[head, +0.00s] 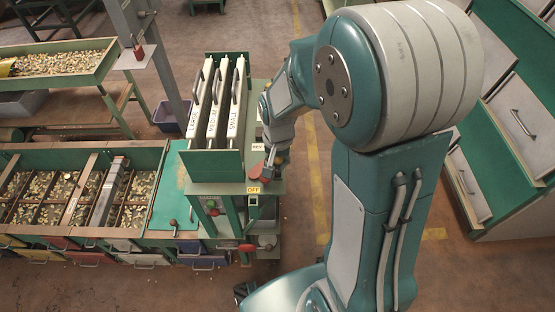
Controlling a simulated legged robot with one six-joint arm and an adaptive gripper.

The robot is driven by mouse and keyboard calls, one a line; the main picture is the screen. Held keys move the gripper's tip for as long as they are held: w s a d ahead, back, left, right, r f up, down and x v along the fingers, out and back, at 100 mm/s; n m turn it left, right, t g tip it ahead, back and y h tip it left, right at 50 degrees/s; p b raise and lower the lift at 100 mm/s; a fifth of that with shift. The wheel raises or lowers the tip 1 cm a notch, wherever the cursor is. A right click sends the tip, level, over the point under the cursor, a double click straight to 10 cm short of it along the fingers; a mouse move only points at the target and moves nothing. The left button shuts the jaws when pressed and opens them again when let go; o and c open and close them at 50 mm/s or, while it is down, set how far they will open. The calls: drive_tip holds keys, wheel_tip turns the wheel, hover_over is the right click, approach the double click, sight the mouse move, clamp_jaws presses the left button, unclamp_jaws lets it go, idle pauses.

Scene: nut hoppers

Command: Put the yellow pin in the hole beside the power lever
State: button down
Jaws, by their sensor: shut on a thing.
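My gripper (270,168) is at the right side of the green machine, above the yellow OFF label (253,190). Its fingers look closed at a dull red handle (257,172), which seems to be the power lever; my arm and the small scale hide the exact contact. I cannot make out the yellow pin or the hole beside the lever.
Labelled white slides (215,105) stand upright in the green machine just left of my gripper. A sorting table (80,240) with nut compartments is at left. A blue bin (173,116) sits behind. Drawer cabinets (515,120) stand at right, with open floor between.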

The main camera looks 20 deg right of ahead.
drive_tip(key=shift+f, duration=0.9)
drive_tip(key=shift+c, duration=1.3)
unclamp_jaws()
drive_tip(key=shift+r, duration=0.15)
wheel_tip(320, 180, up, 12)
drive_tip(key=shift+f, duration=0.15)
